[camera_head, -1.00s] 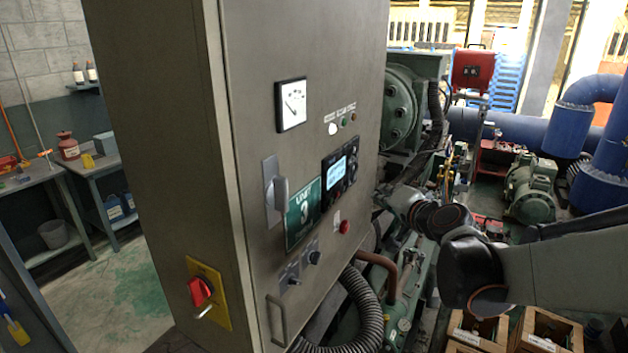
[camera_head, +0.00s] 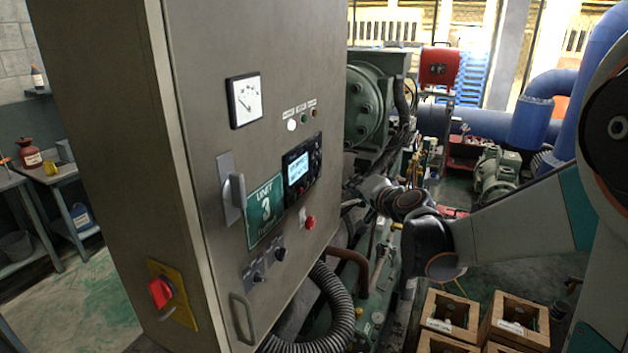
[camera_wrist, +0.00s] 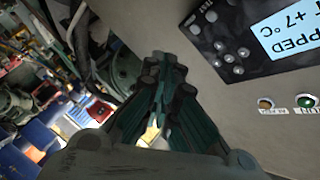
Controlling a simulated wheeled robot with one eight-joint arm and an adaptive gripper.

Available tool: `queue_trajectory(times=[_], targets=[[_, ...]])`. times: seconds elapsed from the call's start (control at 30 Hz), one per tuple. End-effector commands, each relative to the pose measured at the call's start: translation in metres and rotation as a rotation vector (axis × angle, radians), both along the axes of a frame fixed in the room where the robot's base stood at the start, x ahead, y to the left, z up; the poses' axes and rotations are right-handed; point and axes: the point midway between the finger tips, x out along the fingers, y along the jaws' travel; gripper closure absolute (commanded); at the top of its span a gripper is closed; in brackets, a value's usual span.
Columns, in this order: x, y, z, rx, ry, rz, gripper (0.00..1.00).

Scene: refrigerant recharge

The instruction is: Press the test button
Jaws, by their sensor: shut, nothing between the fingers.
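The grey control cabinet (camera_head: 200,60) carries a dark controller panel (camera_head: 313,171) with a lit screen (camera_head: 298,169). In the wrist view the panel (camera_wrist: 205,30) appears upside down with its screen (camera_wrist: 290,35) and several small round buttons. A grey button (camera_wrist: 195,28) sits near a small label at the panel's edge, too small to read surely. My gripper (camera_wrist: 165,65) is shut and empty, its fingertips left of the panel in the wrist view and apart from the buttons. In the head view the fingers are hard to make out beside the cabinet.
A red button (camera_head: 310,222), two dark knobs (camera_head: 280,254) and indicator lamps (camera_head: 304,118) are on the cabinet face. A green sign (camera_head: 265,208) and a handle (camera_head: 238,195) lie left of the panel. Green machinery (camera_head: 372,105) and a black hose (camera_head: 335,315) crowd the cabinet's right side.

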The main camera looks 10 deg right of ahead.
Motion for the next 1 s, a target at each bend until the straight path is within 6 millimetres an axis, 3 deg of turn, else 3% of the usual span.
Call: queue_trajectory(times=[0.5,1.0], targets=[[0.039,0.049,-0.001,-0.001,0.0,0.001,1.0],[0.044,0.054,0.0,0.0,-0.001,-0.001,1.0]])
